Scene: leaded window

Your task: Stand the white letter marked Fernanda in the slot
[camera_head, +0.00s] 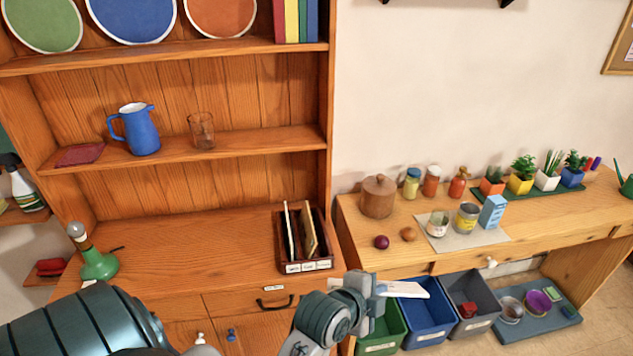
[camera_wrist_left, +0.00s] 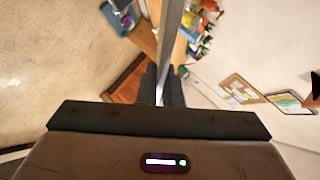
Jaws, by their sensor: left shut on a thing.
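My left gripper (camera_head: 380,288) is shut on a white letter (camera_head: 408,288), which sticks out to its right, held nearly flat above the coloured bins. No name can be read on it. In the left wrist view the letter (camera_wrist_left: 171,45) shows nearly edge-on, as a thin pale strip between the dark fingers (camera_wrist_left: 160,88). The dark letter rack (camera_head: 320,264) stands on the cabinet's counter, above and left of the gripper. A white-edged item and a tan item stand upright in it. Small labels on its front are too small to read. My right gripper is not in view.
The cabinet's right post (camera_head: 326,130) rises beside the rack. Right of it, a wooden table (camera_head: 345,215) holds a round wooden canister (camera_head: 378,196), jars, cans and potted plants. Green, blue and grey bins (camera_head: 428,316) are below. The counter left of the rack is mostly clear.

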